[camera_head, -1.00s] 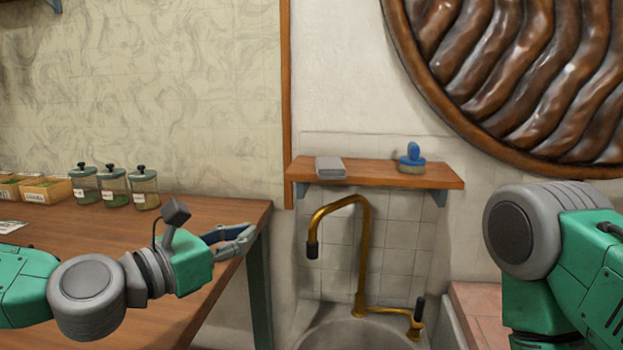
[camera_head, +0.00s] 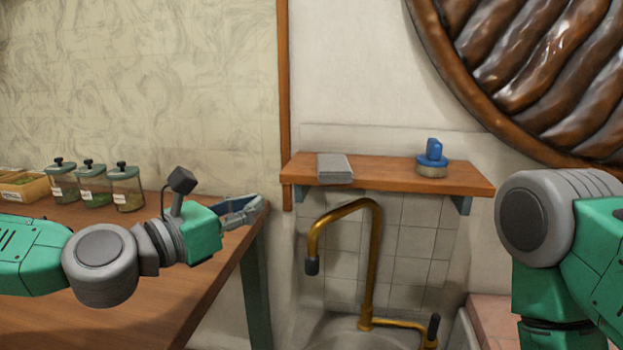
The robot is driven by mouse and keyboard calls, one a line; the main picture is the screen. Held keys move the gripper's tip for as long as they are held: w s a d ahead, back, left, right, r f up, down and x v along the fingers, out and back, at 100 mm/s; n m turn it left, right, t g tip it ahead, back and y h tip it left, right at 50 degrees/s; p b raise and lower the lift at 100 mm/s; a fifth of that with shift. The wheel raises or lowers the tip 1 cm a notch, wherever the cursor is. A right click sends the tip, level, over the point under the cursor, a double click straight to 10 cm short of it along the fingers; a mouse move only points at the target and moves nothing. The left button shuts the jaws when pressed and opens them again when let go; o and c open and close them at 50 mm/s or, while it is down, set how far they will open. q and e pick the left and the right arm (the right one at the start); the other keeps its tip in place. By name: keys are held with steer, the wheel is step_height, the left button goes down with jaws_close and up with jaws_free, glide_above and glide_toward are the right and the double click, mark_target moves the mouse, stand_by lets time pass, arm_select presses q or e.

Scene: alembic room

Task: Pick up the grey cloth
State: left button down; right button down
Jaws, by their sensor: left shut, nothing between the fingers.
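The grey cloth (camera_head: 335,168) lies folded flat on the left part of a small wooden wall shelf (camera_head: 398,176) above the sink. My left gripper (camera_head: 256,206) is in front of the right end of the wooden table, left of the shelf and lower in the picture than the cloth. It is shut and empty, apart from the cloth. My right arm shows at the right edge, but its gripper is out of view.
A blue-handled brush (camera_head: 432,160) stands on the shelf, right of the cloth. A brass tap (camera_head: 372,260) rises below the shelf over the sink (camera_head: 350,338). Lidded glass jars (camera_head: 90,185) stand on the wooden table (camera_head: 150,290). A large carved brown disc (camera_head: 540,75) hangs upper right.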

mark_target(322, 182)
arm_select(q)
steer(key=b+x, duration=0.1)
steer(key=x, duration=1.2)
steer(key=shift+d, duration=0.2)
steer(key=shift+w, duration=0.1)
steer(key=shift+b+x, duration=0.6)
steer(key=shift+x, duration=1.25)
steer(key=shift+a, duration=0.1)
